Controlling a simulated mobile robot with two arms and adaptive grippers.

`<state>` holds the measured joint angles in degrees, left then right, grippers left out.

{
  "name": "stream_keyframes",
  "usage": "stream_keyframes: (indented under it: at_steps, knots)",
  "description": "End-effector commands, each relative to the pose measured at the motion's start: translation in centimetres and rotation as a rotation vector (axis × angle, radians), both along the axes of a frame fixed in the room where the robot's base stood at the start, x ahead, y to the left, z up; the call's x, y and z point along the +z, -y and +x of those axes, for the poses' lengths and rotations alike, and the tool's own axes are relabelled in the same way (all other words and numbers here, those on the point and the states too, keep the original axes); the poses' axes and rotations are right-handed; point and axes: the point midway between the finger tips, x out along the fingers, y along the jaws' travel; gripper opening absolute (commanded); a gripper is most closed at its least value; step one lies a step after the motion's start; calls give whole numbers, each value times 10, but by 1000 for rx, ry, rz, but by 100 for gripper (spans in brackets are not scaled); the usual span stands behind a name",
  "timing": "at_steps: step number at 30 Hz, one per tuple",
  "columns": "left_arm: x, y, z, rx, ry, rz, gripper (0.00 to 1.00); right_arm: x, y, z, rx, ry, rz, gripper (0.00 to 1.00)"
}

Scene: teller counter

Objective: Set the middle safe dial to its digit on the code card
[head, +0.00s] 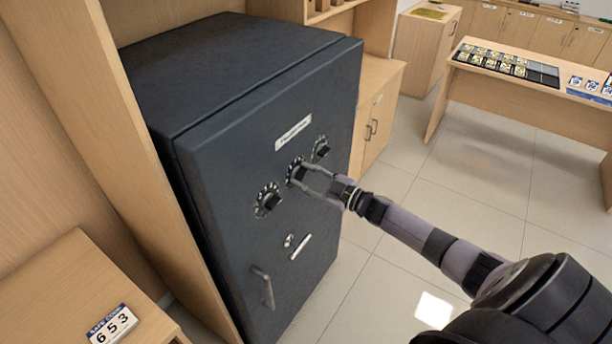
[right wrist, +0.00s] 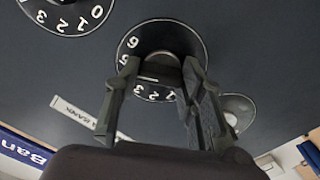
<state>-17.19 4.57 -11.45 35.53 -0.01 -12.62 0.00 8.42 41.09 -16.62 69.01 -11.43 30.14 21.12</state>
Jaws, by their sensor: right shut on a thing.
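The dark safe (head: 225,150) has three dials in a slanting row on its door. The middle dial (head: 290,171) is black with white digits around its rim. It also shows in the right wrist view (right wrist: 128,48), where some digits are hidden behind the fingers and its setting cannot be read for sure. My right gripper (head: 303,174) is shut on the middle dial's knob, with one finger on each side; the fingers also show in the right wrist view (right wrist: 160,68). The code card (head: 112,325) reads 6 5 3 and lies on a wooden surface at lower left. My left gripper is out of view.
The left dial (head: 262,201) and right dial (head: 320,147) sit close on either side of the middle one. A door handle (head: 265,288) sticks out lower down. Wooden cabinetry flanks the safe. Tiled floor lies open to the right, before a desk (head: 535,105).

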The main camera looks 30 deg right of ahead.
Motion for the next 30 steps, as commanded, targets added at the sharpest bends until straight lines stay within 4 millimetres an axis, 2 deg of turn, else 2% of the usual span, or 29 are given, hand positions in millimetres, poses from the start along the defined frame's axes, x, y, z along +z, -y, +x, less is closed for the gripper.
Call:
stream_keyframes:
  at_steps: [14,15,23,30]
  knots:
    - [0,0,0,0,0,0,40,-2,0,0,-1,-8,11,9]
    - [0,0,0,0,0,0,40,-2,0,0,-1,-8,11,38]
    - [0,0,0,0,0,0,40,-1,0,0,0,-6,11,56]
    - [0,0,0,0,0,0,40,0,0,0,0,-5,12,57]
